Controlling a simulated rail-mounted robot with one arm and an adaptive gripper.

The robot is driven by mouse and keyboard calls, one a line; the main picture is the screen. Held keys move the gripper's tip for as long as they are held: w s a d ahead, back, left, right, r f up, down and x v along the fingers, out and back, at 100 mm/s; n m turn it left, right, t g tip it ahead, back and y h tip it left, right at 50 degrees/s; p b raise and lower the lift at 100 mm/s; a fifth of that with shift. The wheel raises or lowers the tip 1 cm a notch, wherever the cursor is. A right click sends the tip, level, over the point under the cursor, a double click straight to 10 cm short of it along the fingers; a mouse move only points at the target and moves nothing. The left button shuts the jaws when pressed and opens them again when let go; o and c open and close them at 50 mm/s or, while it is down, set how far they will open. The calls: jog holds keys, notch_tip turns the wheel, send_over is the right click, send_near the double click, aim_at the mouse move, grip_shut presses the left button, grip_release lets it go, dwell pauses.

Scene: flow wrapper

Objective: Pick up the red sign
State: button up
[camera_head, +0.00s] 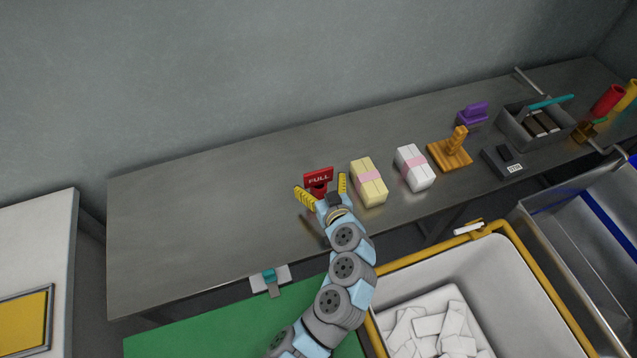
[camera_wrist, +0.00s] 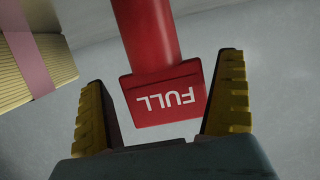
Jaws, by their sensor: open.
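The red sign (camera_head: 318,178) with the white word FULL stands on the grey metal bench. In the wrist view the sign (camera_wrist: 165,95) has its lettering upside down, with a red post (camera_wrist: 147,30) running to the top edge. My gripper (camera_head: 323,188) is open, its yellow ridged fingers spread to either side of the sign's near side. In the wrist view my gripper (camera_wrist: 168,105) has one finger on each side of the sign plate, with gaps showing. Contact with the sign is not visible. The sign's lower part is partly hidden by my gripper in the head view.
A yellow banded bundle (camera_head: 369,182) stands close right of my gripper, then a white banded bundle (camera_head: 415,167), an orange stamp (camera_head: 452,150) and a grey caddy (camera_head: 513,131). The bench (camera_head: 200,210) is clear to the left. A yellow-rimmed bin (camera_head: 400,262) stands in front.

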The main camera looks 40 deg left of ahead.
jog(key=shift+w+a+f, duration=0.15)
jog(key=shift+w+a, duration=0.1)
jog(key=shift+a, duration=0.35)
jog(key=c, duration=1)
